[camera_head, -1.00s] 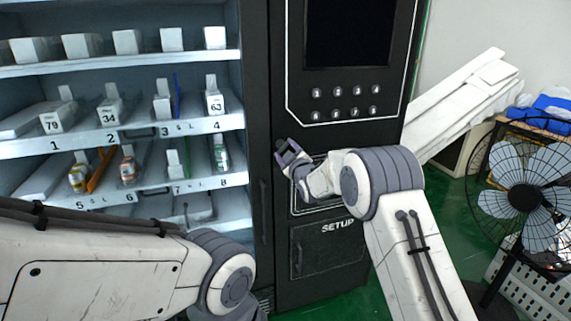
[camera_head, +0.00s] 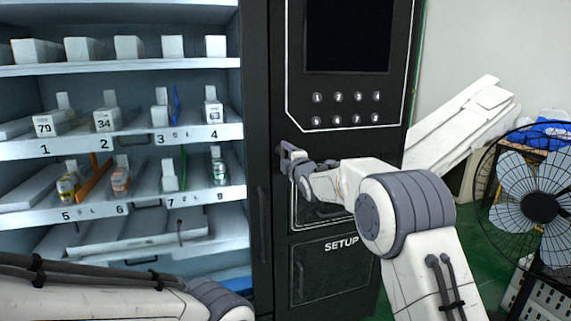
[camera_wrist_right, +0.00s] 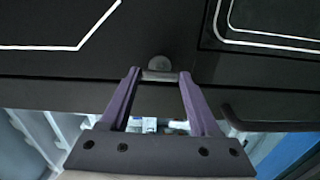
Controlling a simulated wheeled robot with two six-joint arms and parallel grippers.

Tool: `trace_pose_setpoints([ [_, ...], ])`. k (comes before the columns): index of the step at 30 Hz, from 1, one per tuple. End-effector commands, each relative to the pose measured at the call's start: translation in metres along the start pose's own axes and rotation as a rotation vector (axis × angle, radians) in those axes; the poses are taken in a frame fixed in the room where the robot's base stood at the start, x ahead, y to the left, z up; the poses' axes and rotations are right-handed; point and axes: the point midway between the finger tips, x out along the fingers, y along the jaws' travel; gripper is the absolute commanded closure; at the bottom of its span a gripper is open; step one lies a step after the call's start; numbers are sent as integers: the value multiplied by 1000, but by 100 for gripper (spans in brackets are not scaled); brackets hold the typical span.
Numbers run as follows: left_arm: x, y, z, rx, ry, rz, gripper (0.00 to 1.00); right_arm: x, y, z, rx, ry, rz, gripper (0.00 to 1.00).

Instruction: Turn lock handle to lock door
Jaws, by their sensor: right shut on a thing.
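The black vending machine door (camera_head: 335,270) with keypad and screen stands in front of me. In the right wrist view the lock handle (camera_wrist_right: 158,75) is a small grey metal piece with a round base on the black panel. My right gripper (camera_head: 283,150) is at the left edge of that panel in the head view. In the wrist view its purple fingers (camera_wrist_right: 158,78) are shut on the lock handle, one on each side. In the head view the handle is hidden by the gripper. My left arm shows at the lower left, but its gripper is out of view.
A lit shelf cabinet (camera_head: 120,140) with numbered slots and small bottles is at the left. A dark vertical pull handle (camera_head: 262,225) is below my right gripper. A fan (camera_head: 540,207) and white panels (camera_head: 460,125) are at the right.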

Motion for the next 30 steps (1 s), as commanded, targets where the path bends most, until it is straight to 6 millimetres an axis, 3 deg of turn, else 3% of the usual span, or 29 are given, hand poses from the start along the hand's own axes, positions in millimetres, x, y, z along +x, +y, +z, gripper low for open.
trace_pose_setpoints([
  [19,7,0,0,0,0,0,100,0,-1,-1,-53,2,-3,93],
  [20,7,0,0,0,0,0,100,0,-1,-1,-53,2,-3,30],
  [21,7,0,0,0,0,0,100,0,-1,-1,-53,2,-3,15],
  [22,7,0,0,0,0,0,100,0,-1,-1,-52,2,-3,7],
  [30,7,0,0,0,0,0,100,0,-1,0,-50,1,-2,7],
])
